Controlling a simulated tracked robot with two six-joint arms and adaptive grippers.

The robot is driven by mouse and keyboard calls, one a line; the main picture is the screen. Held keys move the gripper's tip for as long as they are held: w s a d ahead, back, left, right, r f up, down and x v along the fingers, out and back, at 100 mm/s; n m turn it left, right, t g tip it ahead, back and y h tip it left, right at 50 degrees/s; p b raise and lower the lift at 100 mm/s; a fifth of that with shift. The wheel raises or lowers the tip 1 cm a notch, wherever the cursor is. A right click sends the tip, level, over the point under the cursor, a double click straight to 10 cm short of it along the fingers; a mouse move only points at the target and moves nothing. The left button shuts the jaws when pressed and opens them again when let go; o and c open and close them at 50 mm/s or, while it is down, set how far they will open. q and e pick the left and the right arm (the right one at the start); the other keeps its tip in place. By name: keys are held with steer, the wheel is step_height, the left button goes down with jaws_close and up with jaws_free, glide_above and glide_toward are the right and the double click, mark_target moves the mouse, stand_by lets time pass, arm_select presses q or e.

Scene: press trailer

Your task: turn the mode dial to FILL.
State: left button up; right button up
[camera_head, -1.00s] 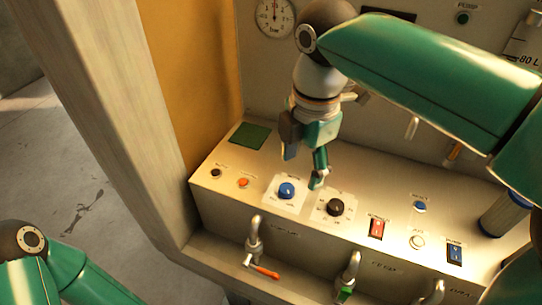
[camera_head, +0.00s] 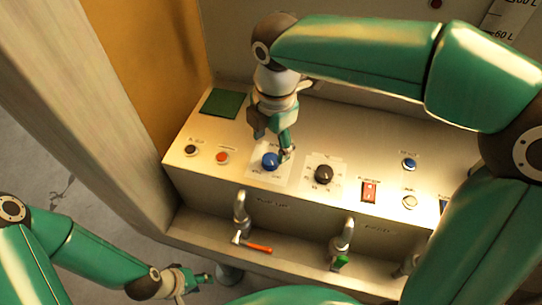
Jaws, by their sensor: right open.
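Two rotary dials stand on the console top, a blue dial (camera_head: 270,161) and a black dial (camera_head: 323,174), each on a pale plate. The printed labels are too small to read, so I cannot tell which is the mode dial. My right gripper (camera_head: 272,146) points down over the blue dial with its fingers apart. One finger is close beside the blue dial's right side; I cannot tell whether it touches. My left gripper (camera_head: 199,280) is low at the bottom left, in front of the console and away from the dials; its jaws are too small to read.
A dark button (camera_head: 190,150) and an orange-red button (camera_head: 222,158) sit left of the dials. A red rocker switch (camera_head: 369,191) and a blue button (camera_head: 409,164) sit right. Taps with an orange-red lever (camera_head: 257,249) and green lever (camera_head: 341,262) are below.

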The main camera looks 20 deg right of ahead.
mark_target(270, 160)
steer(key=f, duration=0.6)
steer(key=shift+w+a, duration=0.1)
steer(key=shift+w, duration=0.1)
steer(key=c, duration=1.1)
steer(key=shift+c, duration=0.2)
